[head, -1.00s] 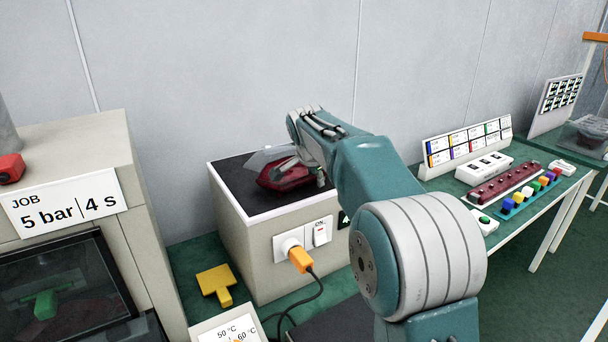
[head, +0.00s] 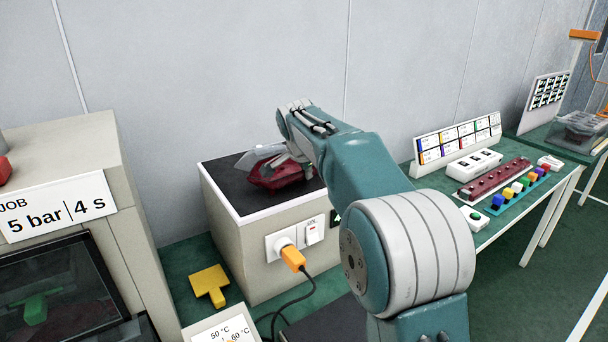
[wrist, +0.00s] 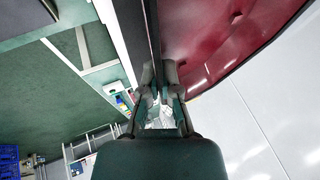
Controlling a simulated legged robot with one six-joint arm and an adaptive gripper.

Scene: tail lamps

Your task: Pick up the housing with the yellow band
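A dark red tail-lamp part (head: 285,177) with a clear, pointed piece (head: 257,159) at its left lies on the black top of a beige box. I see no yellow band on it. My gripper (head: 284,160) is down at this part, and its fingers partly cover it. In the wrist view, my gripper's fingers (wrist: 160,78) stand close together around a dark narrow edge (wrist: 153,30). The red surface (wrist: 215,35) lies just right of them. I cannot tell whether they press on that edge.
The beige box (head: 250,250) has an orange plug (head: 293,259) with a cable. A yellow piece (head: 210,284) lies on the green bench. A cabinet (head: 75,150) stands at left. At right are a label rack (head: 457,142), a red strip (head: 495,178) and coloured blocks (head: 520,187).

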